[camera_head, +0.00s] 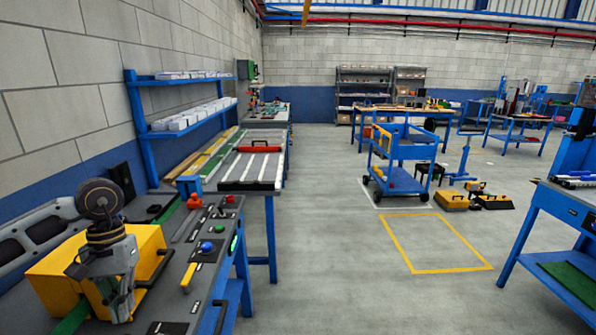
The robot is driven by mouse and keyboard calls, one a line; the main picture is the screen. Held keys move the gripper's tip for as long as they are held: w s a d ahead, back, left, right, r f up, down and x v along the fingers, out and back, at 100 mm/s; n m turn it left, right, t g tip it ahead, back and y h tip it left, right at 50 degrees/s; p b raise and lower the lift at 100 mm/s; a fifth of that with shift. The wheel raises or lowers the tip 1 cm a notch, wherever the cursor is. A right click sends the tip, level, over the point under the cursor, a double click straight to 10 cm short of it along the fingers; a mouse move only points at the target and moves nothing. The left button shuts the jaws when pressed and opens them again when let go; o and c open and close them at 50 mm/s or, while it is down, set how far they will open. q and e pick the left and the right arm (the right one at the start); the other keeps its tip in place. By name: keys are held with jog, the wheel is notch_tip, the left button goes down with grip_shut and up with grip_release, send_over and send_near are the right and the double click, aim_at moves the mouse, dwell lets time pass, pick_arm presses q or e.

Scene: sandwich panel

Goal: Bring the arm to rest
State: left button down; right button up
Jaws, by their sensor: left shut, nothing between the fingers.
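My left gripper (122,308) is in the lower left, pointing down over the near workbench (205,290). Its fingers are shut with nothing between them. Behind it, and partly hidden by it, is a yellow box (60,272) on the bench. The gripper overlaps the box in the picture; I cannot tell whether they touch. My right gripper is not in view.
The near bench carries a blue knob (206,247), red knobs and dark strips. Beyond it stands a bench with a slatted panel (255,166). A blue cart (400,155) stands past a yellow floor outline (432,243). The middle floor is clear.

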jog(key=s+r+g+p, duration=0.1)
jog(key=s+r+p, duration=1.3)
jog(key=p, duration=0.6)
dwell(0.3)
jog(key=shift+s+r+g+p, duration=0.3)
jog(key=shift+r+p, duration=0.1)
jog(key=shift+p, duration=0.25)
